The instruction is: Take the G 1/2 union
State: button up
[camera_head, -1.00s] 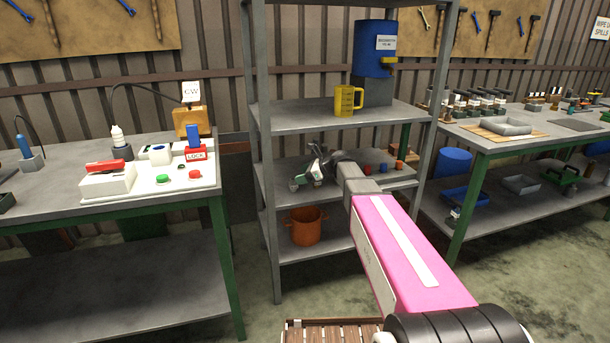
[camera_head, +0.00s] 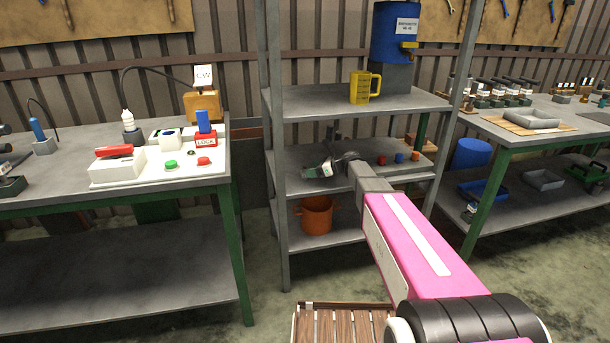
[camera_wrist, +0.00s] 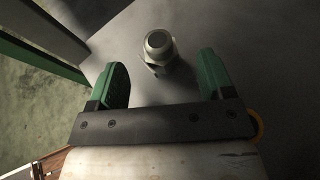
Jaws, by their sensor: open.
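In the wrist view a short metal fitting with a hex collar and round end, which looks like the G 1/2 union (camera_wrist: 158,48), stands on the grey shelf. My gripper (camera_wrist: 162,78) is open, with its green fingers on either side of the near space. The fitting lies just beyond and between the fingertips, apart from both. In the head view my gripper (camera_head: 320,170) is over the middle shelf (camera_head: 300,193) of the rack, at its left part. The fitting cannot be made out there.
Red, blue and orange small parts (camera_head: 399,157) sit on the same shelf to the right. An orange pot (camera_head: 317,215) stands on the shelf below. A yellow jug (camera_head: 362,88) and blue dispenser (camera_head: 397,35) are on the shelf above. The rack's left post (camera_head: 274,150) is close to my gripper.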

aim_at(302, 171)
jog(key=x, duration=0.6)
jog(key=shift+a, duration=0.1)
jog(key=c, duration=1.1)
